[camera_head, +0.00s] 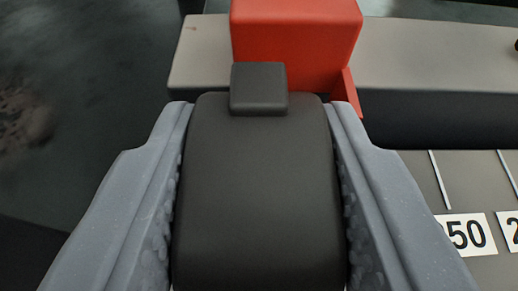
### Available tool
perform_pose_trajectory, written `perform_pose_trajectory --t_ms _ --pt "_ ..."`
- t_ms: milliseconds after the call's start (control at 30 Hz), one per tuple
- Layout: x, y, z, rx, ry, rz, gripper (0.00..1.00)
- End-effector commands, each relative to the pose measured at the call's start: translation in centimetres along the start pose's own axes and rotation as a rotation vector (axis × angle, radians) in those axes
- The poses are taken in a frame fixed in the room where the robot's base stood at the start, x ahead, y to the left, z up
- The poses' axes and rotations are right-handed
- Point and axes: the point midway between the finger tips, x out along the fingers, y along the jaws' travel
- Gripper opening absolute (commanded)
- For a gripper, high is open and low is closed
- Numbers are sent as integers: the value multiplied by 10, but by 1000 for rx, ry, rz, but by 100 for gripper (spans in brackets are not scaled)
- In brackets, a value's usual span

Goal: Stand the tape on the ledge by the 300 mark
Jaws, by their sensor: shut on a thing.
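My gripper (262,108) is shut on a dark grey, rounded body, which I take to be the tape (258,190). A small dark square block (259,86) sits at its far end. The fingers press on its left and right sides and hide them. A pale grey ledge (435,55) runs across the back, beyond the fingertips. The tape overlaps the ledge's front in the picture; I cannot tell whether they touch. No label reading 300 shows.
A red-orange block (296,28) stands at the ledge, straight beyond the tape. A dark panel at right has pale tick lines, a label ending in "50" (467,234) and a cut-off label starting with "2" (510,231). The ledge right of the red block looks clear.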

Motion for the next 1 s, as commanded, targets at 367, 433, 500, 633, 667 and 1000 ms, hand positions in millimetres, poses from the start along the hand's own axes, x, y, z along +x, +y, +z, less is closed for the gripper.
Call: perform_pose_trajectory --t_ms 367,433,500,633,667,1000 --pt "1 0 1 0 1 0 4" --pt "1 0 2 0 0 0 4" --pt "2 0 4 0 1 0 4" --pt "2 0 6 0 0 1 4" --pt "3 0 6 0 0 1 4" --pt "4 1 9 1 0 1 60"
